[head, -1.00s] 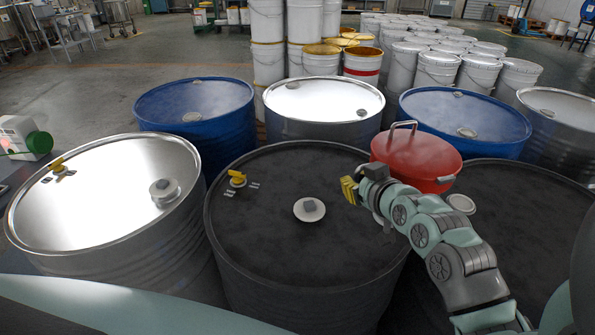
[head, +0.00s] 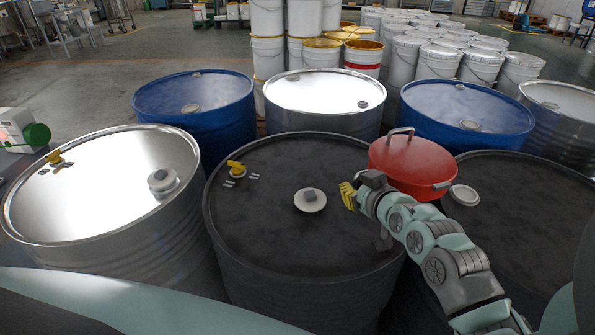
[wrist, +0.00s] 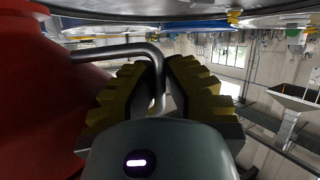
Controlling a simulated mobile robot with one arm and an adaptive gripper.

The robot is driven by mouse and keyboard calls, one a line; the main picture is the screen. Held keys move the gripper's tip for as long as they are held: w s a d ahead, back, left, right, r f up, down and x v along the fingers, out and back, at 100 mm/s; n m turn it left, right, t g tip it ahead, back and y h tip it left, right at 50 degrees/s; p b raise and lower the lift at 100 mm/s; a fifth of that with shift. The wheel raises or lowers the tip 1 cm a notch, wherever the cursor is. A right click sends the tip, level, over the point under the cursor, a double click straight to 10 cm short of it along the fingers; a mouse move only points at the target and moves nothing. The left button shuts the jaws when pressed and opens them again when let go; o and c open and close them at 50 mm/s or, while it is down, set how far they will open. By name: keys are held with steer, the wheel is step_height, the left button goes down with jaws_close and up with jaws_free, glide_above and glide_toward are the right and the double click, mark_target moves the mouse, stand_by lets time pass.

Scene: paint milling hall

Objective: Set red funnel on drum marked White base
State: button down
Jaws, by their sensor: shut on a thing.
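The red funnel (head: 408,168) has a wide round top and a grey bar handle. In the head view it shows behind my gripper (head: 348,196), over the rims of two dark drums, the middle one (head: 270,235) and the right one (head: 520,210). I cannot tell whether it touches either. In the wrist view the yellow-padded fingers (wrist: 165,85) are closed around the bent handle, and the red funnel wall (wrist: 40,95) fills the left side. No drum marking is readable, so I cannot tell which is White base.
A bare steel drum (head: 100,200) stands left. Two blue drums (head: 195,90) (head: 465,112) and a steel drum (head: 325,90) stand behind. The middle dark drum carries a yellow-capped fitting (head: 236,168) and a pale bung (head: 310,199). White pails (head: 440,60) are stacked farther back.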

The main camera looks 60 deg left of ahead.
steer(key=shift+w+a+b, duration=0.2)
steer(key=shift+a+b, duration=0.15)
steer(key=shift+b, duration=0.9)
steer(key=shift+w+a+n+g+b, duration=0.15)
steer(key=shift+a+n+g+b, duration=0.4)
steer(key=shift+b, duration=1.6)
steer(key=shift+a+r+n+g+b, duration=0.15)
steer(key=shift+n+g+b, duration=0.25)
steer(key=shift+b, duration=0.7)
steer(key=shift+f, duration=0.2)
steer(key=shift+s+d+f, duration=0.15)
steer(key=shift+d+f, duration=0.15)
steer(key=shift+d, duration=0.25)
steer(key=shift+s+d+f, duration=0.1)
steer(key=shift+d+f, duration=0.15)
steer(key=shift+d, duration=0.3)
steer(key=shift+a+f+b, duration=0.1)
steer(key=shift+f+b, duration=0.05)
steer(key=shift+b, duration=0.6)
steer(key=shift+f+b, duration=1.1)
steer(key=shift+b, duration=0.15)
steer(key=c, duration=1)
jaws_free()
steer(key=shift+c, duration=0.2)
